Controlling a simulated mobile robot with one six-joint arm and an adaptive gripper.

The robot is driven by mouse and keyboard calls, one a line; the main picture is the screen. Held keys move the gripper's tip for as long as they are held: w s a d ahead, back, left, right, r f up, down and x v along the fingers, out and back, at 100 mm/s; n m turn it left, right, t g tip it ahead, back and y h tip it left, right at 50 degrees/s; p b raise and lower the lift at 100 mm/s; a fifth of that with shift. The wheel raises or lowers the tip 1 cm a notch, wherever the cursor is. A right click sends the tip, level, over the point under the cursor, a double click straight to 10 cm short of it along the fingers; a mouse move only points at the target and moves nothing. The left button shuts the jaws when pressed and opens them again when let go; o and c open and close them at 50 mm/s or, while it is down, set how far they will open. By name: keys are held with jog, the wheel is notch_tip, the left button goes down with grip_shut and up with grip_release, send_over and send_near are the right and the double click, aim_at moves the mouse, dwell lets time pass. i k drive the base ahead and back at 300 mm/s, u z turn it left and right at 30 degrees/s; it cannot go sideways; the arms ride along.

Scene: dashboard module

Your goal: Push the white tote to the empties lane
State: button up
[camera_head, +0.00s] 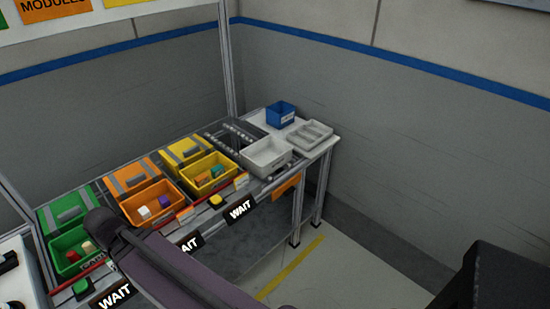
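The white tote (267,158) is an open, empty-looking bin near the right end of the bench. It sits at the front end of a dark roller lane (232,133). No readable label marks any lane as the empties lane. My gripper is not in view. A dark purple link of my arm crosses the lower left, in front of the bench, and hides part of its front edge.
Green (73,252), orange (152,207) and yellow (208,174) bins holding small blocks stand left of the tote. A blue bin (281,114) and a grey divided tray (310,135) stand right of the lane.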

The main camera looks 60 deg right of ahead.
aim_at(265, 156)
jog(key=z, duration=4.9)
jog(key=i, duration=0.1)
jog(key=u, duration=3.05)
jog(key=k, duration=0.95)
jog(key=u, duration=0.15)
jog(key=i, duration=0.65)
